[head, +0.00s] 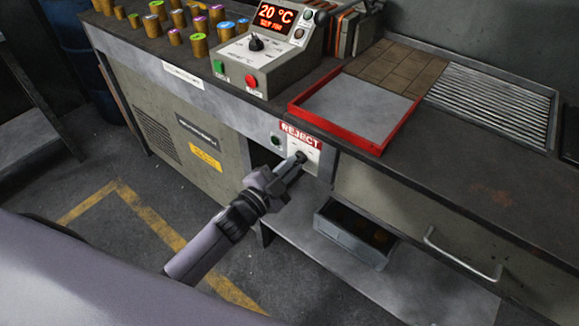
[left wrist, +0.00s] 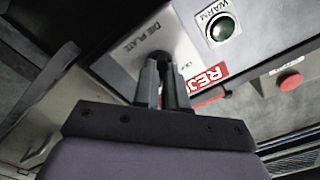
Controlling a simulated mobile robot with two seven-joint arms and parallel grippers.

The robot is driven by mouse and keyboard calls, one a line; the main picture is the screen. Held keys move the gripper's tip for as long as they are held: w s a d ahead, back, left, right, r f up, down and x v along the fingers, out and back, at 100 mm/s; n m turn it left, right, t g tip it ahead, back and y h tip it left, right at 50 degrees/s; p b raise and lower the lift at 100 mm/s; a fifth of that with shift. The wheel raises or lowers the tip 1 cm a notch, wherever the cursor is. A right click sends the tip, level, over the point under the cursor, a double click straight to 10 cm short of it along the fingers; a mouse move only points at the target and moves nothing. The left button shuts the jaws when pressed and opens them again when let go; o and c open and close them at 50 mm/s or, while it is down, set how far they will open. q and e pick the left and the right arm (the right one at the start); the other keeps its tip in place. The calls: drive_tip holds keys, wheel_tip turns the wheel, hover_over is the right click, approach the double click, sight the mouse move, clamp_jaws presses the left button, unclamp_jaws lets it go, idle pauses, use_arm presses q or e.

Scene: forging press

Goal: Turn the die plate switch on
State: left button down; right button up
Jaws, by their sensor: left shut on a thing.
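The die plate switch (head: 300,156) sits on a small pale panel on the bench front, under the red REJECT label. In the left wrist view its pale plate (left wrist: 150,38) reads DIE PLATE, with OFF lettering near my fingers. My left gripper (head: 297,162) reaches the switch from the lower left and is shut on its knob. In the left wrist view my fingers (left wrist: 165,65) cover the knob, so its turn position is hidden. A dark green WARM lamp (left wrist: 222,27) sits beside the plate. My right gripper is not in view.
A control box (head: 265,65) reading 20 °C, with green and red buttons, stands above on the bench. A red-rimmed tray (head: 380,148) lies right of it. Several brass cylinders (head: 199,45) stand at the back left. A grey bin (head: 352,240) sits below the switch.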

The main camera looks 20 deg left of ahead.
use_arm(q)
drive_tip(key=c, duration=1.2)
unclamp_jaws()
drive_tip(key=shift+s, duration=0.15)
drive_tip(key=shift+v, duration=3.5)
